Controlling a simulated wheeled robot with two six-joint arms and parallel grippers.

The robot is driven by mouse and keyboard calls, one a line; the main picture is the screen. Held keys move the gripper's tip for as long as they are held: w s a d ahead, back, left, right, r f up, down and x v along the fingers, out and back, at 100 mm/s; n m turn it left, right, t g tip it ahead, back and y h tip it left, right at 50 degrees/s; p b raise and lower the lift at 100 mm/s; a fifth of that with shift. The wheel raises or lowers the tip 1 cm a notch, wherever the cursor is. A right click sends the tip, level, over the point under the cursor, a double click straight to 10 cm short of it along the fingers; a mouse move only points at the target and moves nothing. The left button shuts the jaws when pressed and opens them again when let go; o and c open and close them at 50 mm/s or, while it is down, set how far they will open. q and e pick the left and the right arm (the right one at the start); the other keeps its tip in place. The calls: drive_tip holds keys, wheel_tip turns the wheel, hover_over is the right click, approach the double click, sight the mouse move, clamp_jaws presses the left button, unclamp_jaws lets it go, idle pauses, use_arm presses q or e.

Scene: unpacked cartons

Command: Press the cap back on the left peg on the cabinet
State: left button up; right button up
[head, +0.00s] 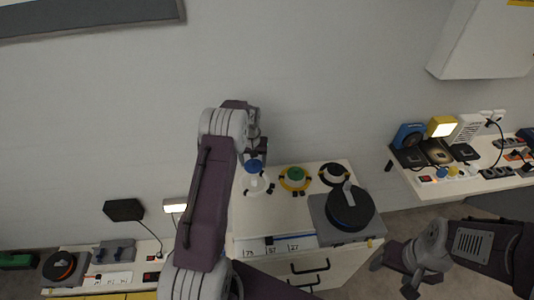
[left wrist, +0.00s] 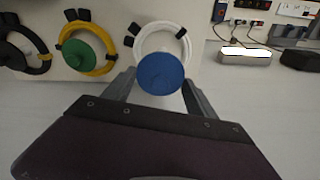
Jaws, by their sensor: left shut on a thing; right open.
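My left gripper (head: 254,160) is shut on a round blue cap (head: 253,167), above the left peg position at the cabinet's back left. In the left wrist view the blue cap (left wrist: 161,73) sits between my two fingers and hides what lies under it. A white ring (left wrist: 182,38) lies beyond and around the cap's spot; it also shows in the head view (head: 262,187). I cannot tell whether the cap touches the peg. The cabinet (head: 250,220) has a white top. My right gripper (head: 397,283) is open and empty, low at the right, away from the cabinet top.
A green cap (head: 295,174) stands within a yellow ring (head: 284,186), and a black ring (head: 323,178) lies right of it. A grey device with a dark disc (head: 350,212) fills the cabinet's front right. A cluttered shelf (head: 430,193) stands at the right.

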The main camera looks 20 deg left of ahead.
use_arm(q)
drive_tip(key=b, duration=0.5)
hover_over(254, 178)
drive_tip(key=shift+s+d+f, duration=0.1)
drive_tip(key=shift+f, duration=1.25)
drive_tip(key=shift+s+f, duration=0.1)
drive_tip(key=shift+f, duration=1.65)
drive_tip(key=shift+f+b, duration=0.4)
drive_tip(key=shift+f, duration=0.5)
drive_tip(key=o, duration=1.7)
drive_tip(key=shift+o, duration=1.1)
drive_tip(key=shift+r, duration=0.1)
